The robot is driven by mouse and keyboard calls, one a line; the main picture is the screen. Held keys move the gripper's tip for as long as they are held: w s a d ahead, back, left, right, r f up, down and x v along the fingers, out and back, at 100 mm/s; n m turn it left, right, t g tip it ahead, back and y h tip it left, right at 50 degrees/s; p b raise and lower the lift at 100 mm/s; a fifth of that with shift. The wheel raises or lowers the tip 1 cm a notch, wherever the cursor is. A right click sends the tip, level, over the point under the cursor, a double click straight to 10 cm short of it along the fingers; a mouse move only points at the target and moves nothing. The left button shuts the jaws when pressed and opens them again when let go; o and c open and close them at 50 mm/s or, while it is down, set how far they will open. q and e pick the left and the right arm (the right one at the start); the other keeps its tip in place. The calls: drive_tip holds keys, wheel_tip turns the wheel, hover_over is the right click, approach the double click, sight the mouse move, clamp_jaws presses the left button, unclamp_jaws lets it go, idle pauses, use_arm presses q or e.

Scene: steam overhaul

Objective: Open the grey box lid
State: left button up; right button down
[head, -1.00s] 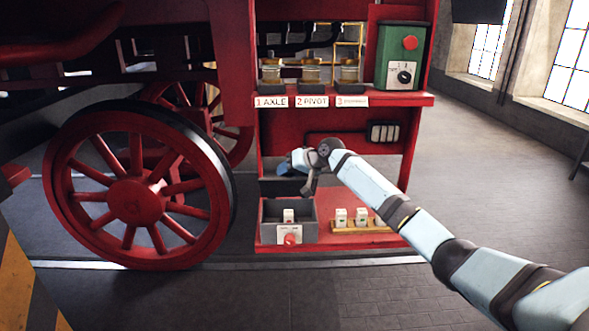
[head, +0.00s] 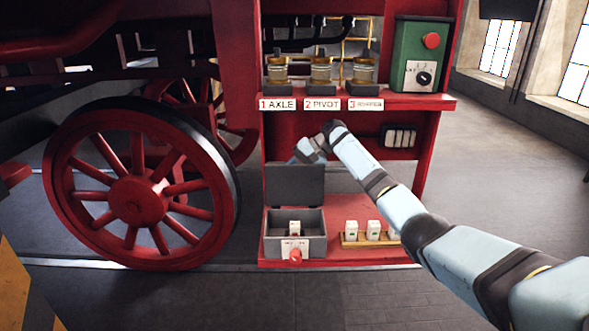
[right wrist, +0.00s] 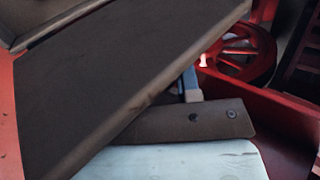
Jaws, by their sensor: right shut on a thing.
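The grey box (head: 268,245) sits on the red lower shelf at the left. Its grey lid (head: 295,185) stands raised at the box's back edge, so the inside is open to view. A white block (head: 294,229) is inside, and a white label and red knob (head: 295,255) are on the front. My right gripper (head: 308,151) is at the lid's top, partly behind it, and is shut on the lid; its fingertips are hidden. In the right wrist view the lid (right wrist: 110,75) fills the left and middle as a dark panel. My left gripper is not in view.
A wooden rack (head: 372,240) with white blocks stands right of the box. Above, a red shelf (head: 400,102) holds several jars and a green control box (head: 422,60). A large red wheel (head: 137,200) stands left. Open floor lies in front.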

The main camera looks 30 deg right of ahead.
drive_tip(key=shift+w+f, duration=0.1)
idle(0.4)
drive_tip(key=c, duration=0.9)
unclamp_jaws()
drive_tip(key=shift+d, duration=0.1)
